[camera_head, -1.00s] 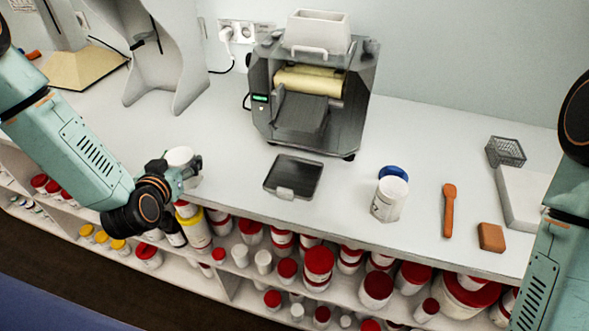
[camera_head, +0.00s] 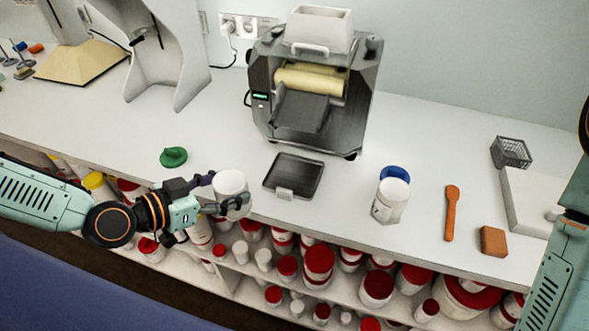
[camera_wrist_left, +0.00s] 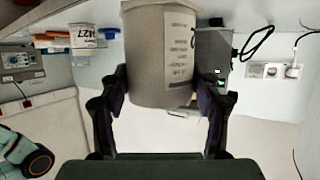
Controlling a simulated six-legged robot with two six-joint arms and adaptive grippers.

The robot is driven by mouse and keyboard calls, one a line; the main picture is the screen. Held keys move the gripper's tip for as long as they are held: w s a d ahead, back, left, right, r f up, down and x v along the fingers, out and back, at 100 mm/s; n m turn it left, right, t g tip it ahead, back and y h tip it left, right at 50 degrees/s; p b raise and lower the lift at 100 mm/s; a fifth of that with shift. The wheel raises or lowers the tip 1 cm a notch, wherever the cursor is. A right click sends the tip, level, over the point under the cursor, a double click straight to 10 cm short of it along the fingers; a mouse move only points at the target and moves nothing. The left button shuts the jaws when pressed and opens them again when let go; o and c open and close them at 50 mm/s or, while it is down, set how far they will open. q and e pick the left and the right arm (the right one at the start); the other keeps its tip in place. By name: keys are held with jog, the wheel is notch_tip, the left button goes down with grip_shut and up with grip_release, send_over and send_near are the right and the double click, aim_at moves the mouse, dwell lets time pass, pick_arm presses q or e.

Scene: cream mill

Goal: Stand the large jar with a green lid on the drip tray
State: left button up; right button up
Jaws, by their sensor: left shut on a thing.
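A large white jar (camera_head: 230,182) is held in my left gripper (camera_head: 222,200), which is shut on it near the counter's front edge, left of the drip tray. The jar also shows in the left wrist view (camera_wrist_left: 160,55), with a printed label, between the two dark fingers. A green lid (camera_head: 173,157) lies on the counter, apart from the jar and to its left. The drip tray (camera_head: 272,182), dark and shallow with a pale front tab, lies empty in front of the mill. My right arm enters at the right; its gripper is out of view.
The grey mill (camera_head: 312,95) stands behind the tray. An orange spatula (camera_head: 451,212) and brown block (camera_head: 493,241) lie farther right. Shelves below hold many red-lidded jars.

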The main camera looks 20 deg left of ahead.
aim_at(243, 179)
pick_arm(q)
jog(key=b+x, duration=0.2)
jog(key=r+b+x, duration=0.1)
jog(key=x, duration=0.1)
jog(key=shift+w+d+f+b, duration=0.1)
jog(key=shift+w+b, duration=0.3)
jog(key=shift+w, duration=0.05)
jog(key=shift+w+d+b, duration=0.75)
jog(key=shift+w+b, duration=0.1)
jog(key=shift+w, duration=0.25)
jog(key=x, duration=0.3)
jog(key=r+b+x, duration=0.1)
jog(key=x, duration=0.6)
jog(key=shift+w+d+r, duration=0.15)
jog(key=shift+w+r, duration=0.05)
jog(key=shift+w, duration=0.2)
jog(key=shift+f, duration=0.35)
jog(key=shift+w+f, duration=0.1)
jog(key=shift+w, duration=0.1)
jog(key=shift+s+f+b, duration=0.1)
jog(key=shift+s+b, duration=0.05)
jog(key=shift+b, duration=0.15)
jog(key=o, duration=0.9)
